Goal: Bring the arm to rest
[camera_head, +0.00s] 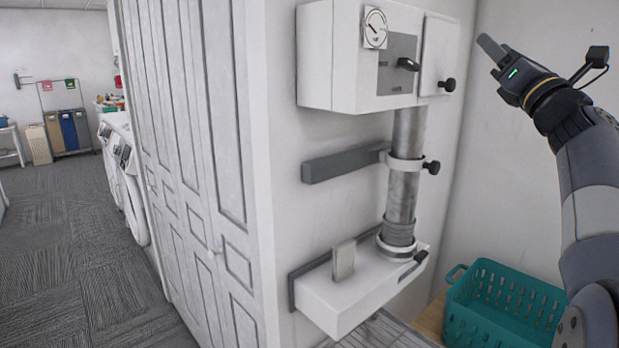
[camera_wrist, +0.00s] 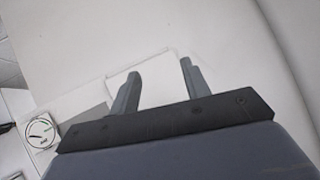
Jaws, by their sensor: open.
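My gripper (camera_head: 491,50) is raised at the upper right of the head view, at the end of my bent arm. It points left, towards the wall cabinet. In the wrist view my gripper (camera_wrist: 158,82) shows two grey fingers spread apart with nothing between them. A white panel shows behind the fingers there. In the head view the fingertips appear just right of the white box (camera_head: 343,60) and its door (camera_head: 440,55); I cannot tell the exact gap.
A round dial (camera_head: 375,28) sits on the box. A metal pipe (camera_head: 406,165) runs down to a white ledge (camera_head: 350,290) holding a small grey block (camera_head: 343,260). A teal basket (camera_head: 500,305) stands below my arm. Open carpet (camera_head: 70,250) lies left, beside white washers (camera_head: 125,180).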

